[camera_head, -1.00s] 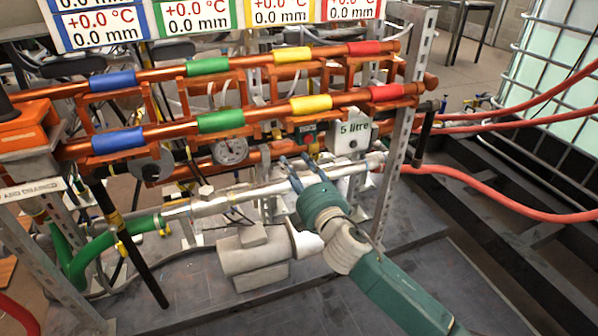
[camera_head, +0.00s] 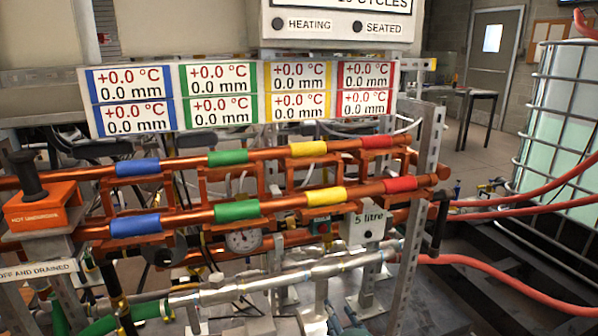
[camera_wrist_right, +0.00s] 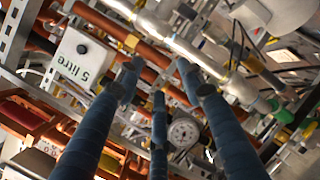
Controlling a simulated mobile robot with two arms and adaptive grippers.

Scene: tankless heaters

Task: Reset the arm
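My right gripper (camera_wrist_right: 168,82) shows in the right wrist view as dark blue fingers reaching up from the bottom edge. The fingertips are apart with nothing held between them. Beyond them are the silver pipe (camera_wrist_right: 190,52), the white "5 litre" box (camera_wrist_right: 82,62) and a round dial gauge (camera_wrist_right: 183,132). In the head view only a small part of the right gripper (camera_head: 338,320) shows at the bottom edge, in front of the pipes. The rest of the right arm is out of frame there. My left gripper is in neither view.
Copper pipes (camera_head: 270,206) with coloured bands cross the rig, below a temperature display panel (camera_head: 222,80). A metal upright (camera_head: 409,262) and red hoses (camera_head: 510,283) are at the right. A caged tank (camera_head: 565,110) stands far right. An orange block with a black knob (camera_head: 38,205) is at left.

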